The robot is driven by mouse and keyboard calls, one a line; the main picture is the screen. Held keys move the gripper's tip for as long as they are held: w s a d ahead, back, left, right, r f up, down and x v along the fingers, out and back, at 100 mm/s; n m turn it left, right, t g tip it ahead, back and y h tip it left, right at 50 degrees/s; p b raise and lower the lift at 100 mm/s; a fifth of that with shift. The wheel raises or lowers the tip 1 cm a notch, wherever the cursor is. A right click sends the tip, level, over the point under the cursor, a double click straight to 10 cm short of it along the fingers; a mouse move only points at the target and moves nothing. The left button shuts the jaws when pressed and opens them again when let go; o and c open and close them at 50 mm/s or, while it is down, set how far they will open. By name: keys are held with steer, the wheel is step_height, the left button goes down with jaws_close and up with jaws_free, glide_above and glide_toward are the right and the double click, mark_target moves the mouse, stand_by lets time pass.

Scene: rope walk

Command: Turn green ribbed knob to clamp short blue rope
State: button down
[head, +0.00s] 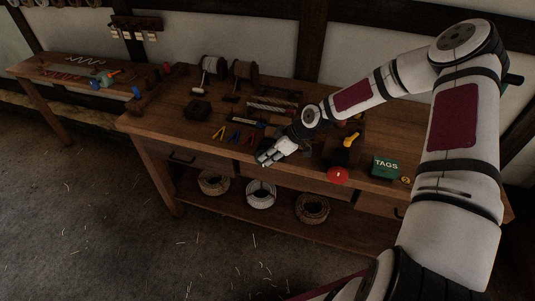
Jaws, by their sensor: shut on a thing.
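My gripper (264,160) is at the front edge of the long wooden workbench (145,124), pointing down and left. Its fingers are shut on a small dark green thing (263,154), which looks like the green ribbed knob. The fingers cover much of it, and its ribs are too small to make out. A short blue piece (259,125) lies just behind the gripper. I cannot tell whether it is the short blue rope or whether it is clamped.
Yellow (219,131), blue and red small pieces lie left of my gripper. A red round thing (337,174), a yellow-and-black tool (349,142) and a green TAGS box (385,167) stand right. Spools (213,67) stand behind. Rope coils (261,194) lie on the lower shelf.

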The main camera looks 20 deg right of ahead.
steer(key=t+y+b, duration=0.2)
steer(key=f+y+b, duration=0.1)
steer(key=y, duration=0.1)
steer(key=shift+d+t, duration=0.4)
steer(key=shift+s+f+t+y+b, duration=0.25)
steer(key=shift+t+y+b, duration=0.45)
steer(key=shift+b, duration=0.65)
steer(key=shift+d, duration=0.1)
steer(key=c, duration=1.4)
jaws_free()
steer(key=shift+c, duration=0.2)
step_height(320, 180, up, 10)
